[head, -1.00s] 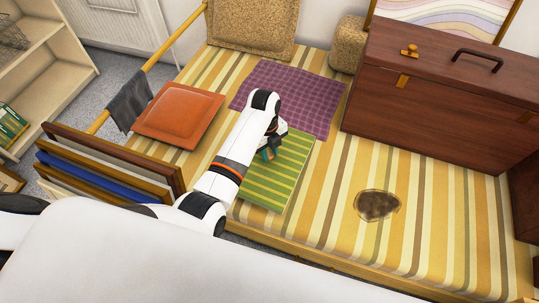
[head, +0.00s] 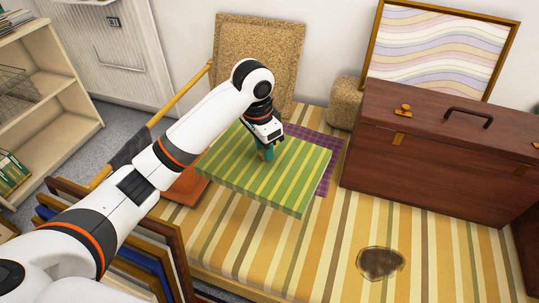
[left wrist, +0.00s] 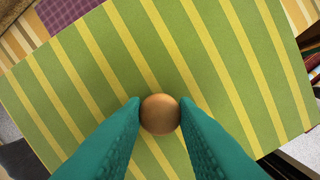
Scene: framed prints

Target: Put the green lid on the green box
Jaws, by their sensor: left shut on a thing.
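The green lid (head: 290,178) is a flat square panel with green and yellow stripes and a small round wooden knob (left wrist: 160,114) in its middle. My left gripper (head: 266,153) is above the lid with its teal fingers pointing down. In the left wrist view the two fingertips (left wrist: 160,107) close on the knob from both sides. The lid hangs above the striped cover, slightly tilted in the head view, hiding part of the purple cloth. I cannot make out the green box in either view. My right gripper is not in view.
A striped bed cover (head: 310,265) has free room at the front, with a dark stain (head: 381,263). A brown chest (head: 440,145) stands at right. Framed prints (head: 150,275) lean at lower left.

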